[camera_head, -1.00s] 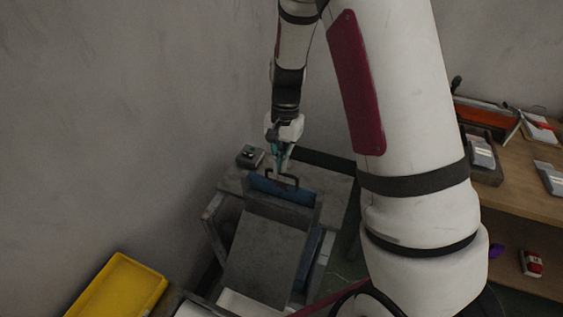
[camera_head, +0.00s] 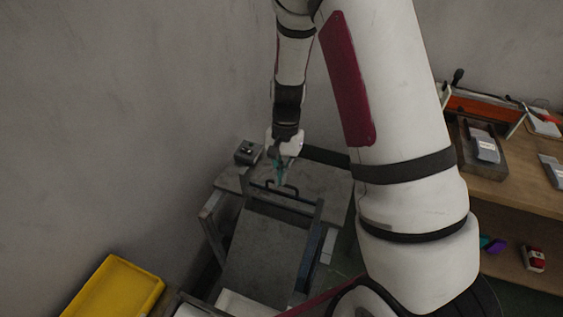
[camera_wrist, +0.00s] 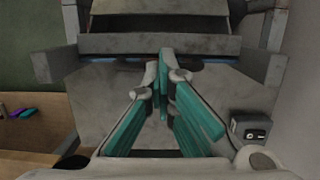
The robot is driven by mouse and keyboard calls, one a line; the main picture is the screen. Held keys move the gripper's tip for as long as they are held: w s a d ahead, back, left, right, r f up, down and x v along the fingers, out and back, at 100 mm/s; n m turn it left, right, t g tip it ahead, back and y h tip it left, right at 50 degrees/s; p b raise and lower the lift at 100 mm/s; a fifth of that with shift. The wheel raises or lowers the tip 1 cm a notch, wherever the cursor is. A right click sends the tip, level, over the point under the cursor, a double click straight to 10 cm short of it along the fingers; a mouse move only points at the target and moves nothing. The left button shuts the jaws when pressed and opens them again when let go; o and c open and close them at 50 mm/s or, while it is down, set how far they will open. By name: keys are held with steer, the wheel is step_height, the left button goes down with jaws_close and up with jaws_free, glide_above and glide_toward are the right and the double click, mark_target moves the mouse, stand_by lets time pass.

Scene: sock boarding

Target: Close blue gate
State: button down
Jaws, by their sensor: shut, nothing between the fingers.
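The blue gate sits low at the back end of the grey box or chute; in the head view little of its blue face shows. Its black handle (camera_head: 270,184) stands up at the top. In the wrist view only a thin blue strip of the gate (camera_wrist: 222,61) shows, with the rest hidden. My gripper (camera_head: 281,183) is shut and empty, pointing down right at the handle; I cannot tell whether it touches. In the wrist view, the teal fingers of my gripper (camera_wrist: 164,58) meet near the strip.
The grey chute (camera_head: 265,245) slopes toward the front on a metal stand. A small grey control box (camera_head: 248,152) sits at the stand's back left, near the wall. A yellow tray (camera_head: 115,287) is at front left. A wooden shelf (camera_head: 520,195) with several items is at right.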

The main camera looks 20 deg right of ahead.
step_height(320, 180, up, 20)
steer(key=s+n+t, duration=0.2)
steer(key=s+a+r+n+t, duration=0.1)
steer(key=s+r+n+t, duration=0.1)
steer(key=s+r, duration=0.3)
steer(key=s+a+r+n+t+h, duration=0.1)
steer(key=s+r+n+t, duration=0.2)
steer(key=s, duration=0.9)
step_height(320, 180, up, 3)
steer(key=shift+n, duration=1)
steer(key=shift+a, duration=0.1)
